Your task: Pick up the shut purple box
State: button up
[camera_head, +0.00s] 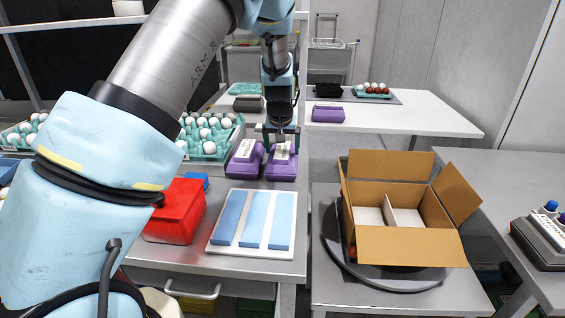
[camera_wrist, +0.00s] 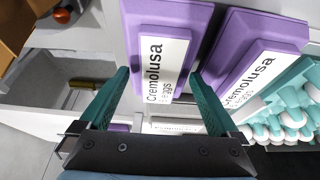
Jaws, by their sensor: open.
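Two shut purple boxes with white "Cremolusa eggs" labels stand side by side on the near table: the right box (camera_head: 283,170) and the left box (camera_head: 242,170). My gripper (camera_head: 281,145) is open above the right box, fingers pointing down. In the wrist view, this box (camera_wrist: 135,42) is ahead between the two green fingertips (camera_wrist: 158,76), one at each side of its near end. The fingers hold nothing; whether they touch the box I cannot tell. The left box also shows in the wrist view (camera_wrist: 225,45), beside the right finger. A third purple box (camera_head: 328,114) lies on the far table.
A teal egg tray (camera_head: 210,150) stands behind the left box. A red bin (camera_head: 172,225) and a white board with blue strips (camera_head: 212,246) lie in front. An open cardboard box (camera_head: 400,247) sits on a round dark stand (camera_head: 345,262) to the right.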

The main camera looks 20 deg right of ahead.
jog(key=c, duration=1.4)
